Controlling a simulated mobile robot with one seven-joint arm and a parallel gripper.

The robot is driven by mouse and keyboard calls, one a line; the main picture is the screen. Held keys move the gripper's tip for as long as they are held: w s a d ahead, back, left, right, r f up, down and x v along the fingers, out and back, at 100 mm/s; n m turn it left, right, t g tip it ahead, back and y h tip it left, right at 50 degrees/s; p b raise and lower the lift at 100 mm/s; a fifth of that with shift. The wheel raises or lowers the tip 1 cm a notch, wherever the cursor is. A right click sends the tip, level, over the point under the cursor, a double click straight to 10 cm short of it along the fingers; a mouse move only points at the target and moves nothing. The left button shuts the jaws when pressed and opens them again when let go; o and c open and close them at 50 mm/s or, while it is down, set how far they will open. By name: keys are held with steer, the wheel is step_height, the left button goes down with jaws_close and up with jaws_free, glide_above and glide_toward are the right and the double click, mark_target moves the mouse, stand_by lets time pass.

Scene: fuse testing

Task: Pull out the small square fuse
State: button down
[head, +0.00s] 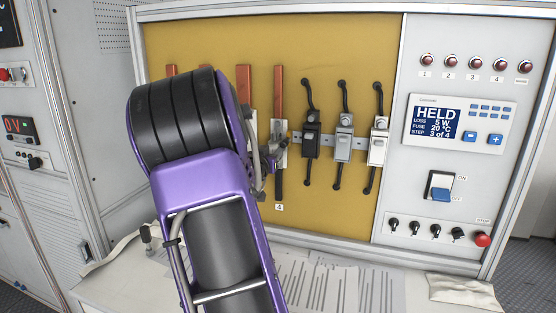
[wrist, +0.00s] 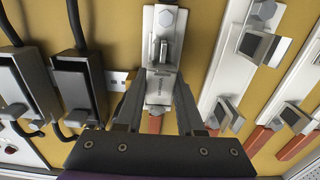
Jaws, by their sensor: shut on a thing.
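The small square fuse (wrist: 160,88) shows in the wrist view as a pale block with dark lettering, between the two fingers of my gripper (wrist: 160,75). My gripper is shut on it. The fuse is in front of a light metal holder strip (wrist: 150,22) with a hex bolt and a metal clip. I cannot tell how far it sits in its contacts. In the head view my gripper (head: 269,156) is at the rightmost copper bar (head: 278,92), above the label 4. The fuse itself is mostly hidden there.
Black (head: 311,138), grey (head: 344,140) and white (head: 378,150) cabled blocks stand close to the right. Neighbouring holders (wrist: 235,52) with protruding clips lie beside my fingers. A display (head: 437,117) reads HELD. A red button (head: 482,240) is lower right. Papers lie on the bench (head: 110,285).

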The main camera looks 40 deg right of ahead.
mark_target(273, 150)
stand_by(0.3)
steer(key=shift+v, duration=2.4)
